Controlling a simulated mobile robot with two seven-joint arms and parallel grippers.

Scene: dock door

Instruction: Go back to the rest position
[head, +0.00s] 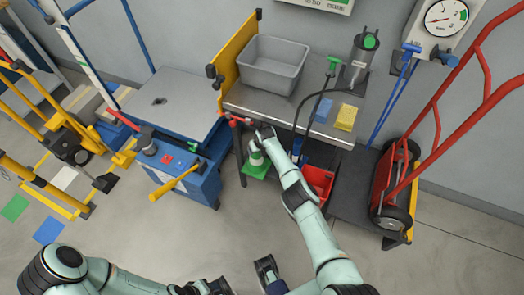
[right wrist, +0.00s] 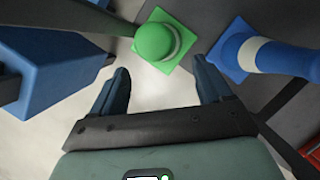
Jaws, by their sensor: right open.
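My right arm reaches up the middle of the head view. Its gripper (head: 263,136) is at the front edge of the grey workbench, close to the green cone. In the right wrist view the fingers (right wrist: 163,88) are spread apart with nothing between them. The green cone with a pale band (right wrist: 155,42) is beyond the fingertips there; its base also shows in the head view (head: 256,170). My left arm lies low at the bottom left of the head view. Its gripper end is near the bottom edge, and its jaw state is unclear.
A blue cone (right wrist: 265,57) stands right of the green one. The workbench (head: 290,108) holds a grey bin (head: 272,65). A blue lift cart (head: 188,180) stands left, a red hand truck (head: 432,120) right. A red crate (head: 318,180) sits under the bench. The front floor is clear.

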